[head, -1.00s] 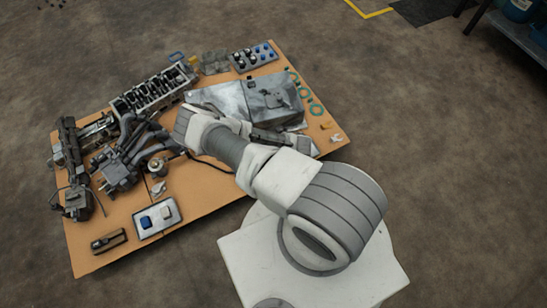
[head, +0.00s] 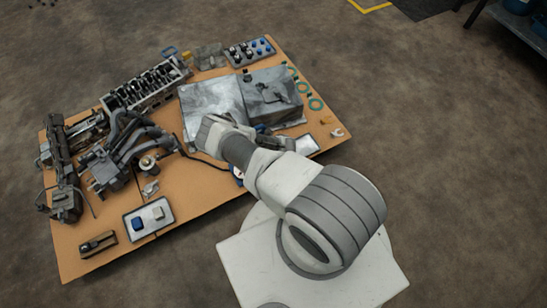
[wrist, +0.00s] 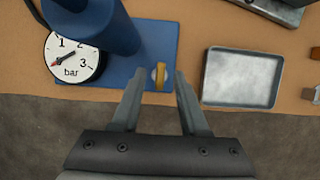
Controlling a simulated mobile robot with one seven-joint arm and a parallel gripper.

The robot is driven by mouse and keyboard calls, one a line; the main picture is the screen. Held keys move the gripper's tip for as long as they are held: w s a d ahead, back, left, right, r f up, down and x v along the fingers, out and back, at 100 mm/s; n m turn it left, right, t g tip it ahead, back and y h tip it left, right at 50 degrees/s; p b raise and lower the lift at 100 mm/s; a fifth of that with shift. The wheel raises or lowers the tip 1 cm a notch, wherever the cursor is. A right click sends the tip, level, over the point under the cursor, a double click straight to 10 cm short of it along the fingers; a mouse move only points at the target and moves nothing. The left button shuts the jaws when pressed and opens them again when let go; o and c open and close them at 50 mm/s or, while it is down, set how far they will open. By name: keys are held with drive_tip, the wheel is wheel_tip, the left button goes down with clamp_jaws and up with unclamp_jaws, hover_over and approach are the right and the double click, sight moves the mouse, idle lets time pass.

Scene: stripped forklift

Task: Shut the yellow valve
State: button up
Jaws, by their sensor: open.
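My gripper (wrist: 160,76) is open, with one finger on each side of the handle and gaps visible on both sides. I cannot tell whether the fingertips are down at the handle's height. A white pressure gauge (wrist: 72,57) marked in bar, with a red needle, is left of the valve. In the head view my arm hides the valve and most of the gripper.
A thick blue cylinder (wrist: 105,25) rises close to the left finger. A shallow metal tray (wrist: 242,77) lies right of the valve. Engine parts (head: 125,150) crowd the left of the orange table (head: 190,200), and a grey metal box (head: 272,95) stands behind my arm.

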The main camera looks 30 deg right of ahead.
drive_tip(key=shift+w+f, duration=0.1)
drive_tip(key=shift+f, duration=0.15)
clamp_jaws()
